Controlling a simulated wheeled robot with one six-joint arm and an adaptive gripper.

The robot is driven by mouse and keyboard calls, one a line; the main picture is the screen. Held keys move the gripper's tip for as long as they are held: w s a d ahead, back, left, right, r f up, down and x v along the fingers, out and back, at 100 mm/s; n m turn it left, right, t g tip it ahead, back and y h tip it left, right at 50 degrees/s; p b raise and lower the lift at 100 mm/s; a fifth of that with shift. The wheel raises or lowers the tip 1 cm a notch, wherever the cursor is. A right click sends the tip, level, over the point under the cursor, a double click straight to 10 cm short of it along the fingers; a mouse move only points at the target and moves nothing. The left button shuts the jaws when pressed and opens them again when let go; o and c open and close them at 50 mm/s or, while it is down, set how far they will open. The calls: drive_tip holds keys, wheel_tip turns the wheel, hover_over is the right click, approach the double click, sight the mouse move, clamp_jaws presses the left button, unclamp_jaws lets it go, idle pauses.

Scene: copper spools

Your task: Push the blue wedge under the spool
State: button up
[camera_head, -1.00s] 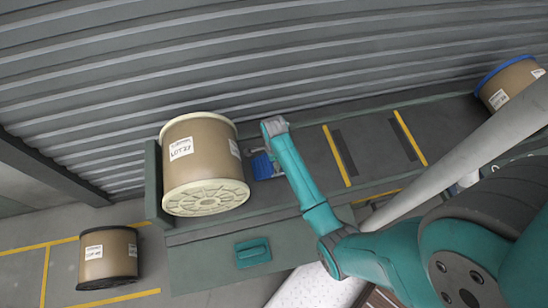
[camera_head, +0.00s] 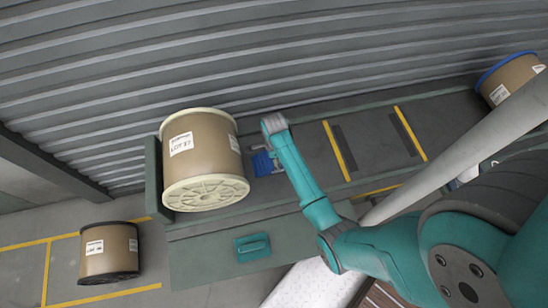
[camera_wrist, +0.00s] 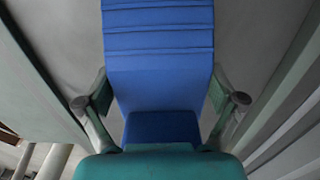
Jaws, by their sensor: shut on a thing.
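The large tan spool (camera_head: 205,150) with cream flanges and white labels stands at the left end of the grey-green bench. The blue wedge (camera_head: 262,163) lies on the bench just right of the spool. I cannot tell whether the two touch. In the wrist view the wedge (camera_wrist: 160,75) has a ridged sloping face and fills the middle of the picture. My gripper (camera_wrist: 160,95) is shut on it, with one finger on each side. In the head view my arm hides most of the gripper and part of the wedge.
An upright end plate (camera_head: 153,180) stands left of the spool. Yellow stripes (camera_head: 340,150) and dark strips mark the clear bench to the right. A blue-rimmed spool (camera_head: 510,78) is at the far right. A dark-rimmed spool (camera_head: 108,252) is on the floor. A corrugated wall runs behind.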

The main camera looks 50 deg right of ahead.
drive_tip(key=o, duration=1.3)
drive_tip(key=shift+f, duration=0.1)
wheel_tip(320, 180, up, 12)
drive_tip(key=shift+f, duration=0.1)
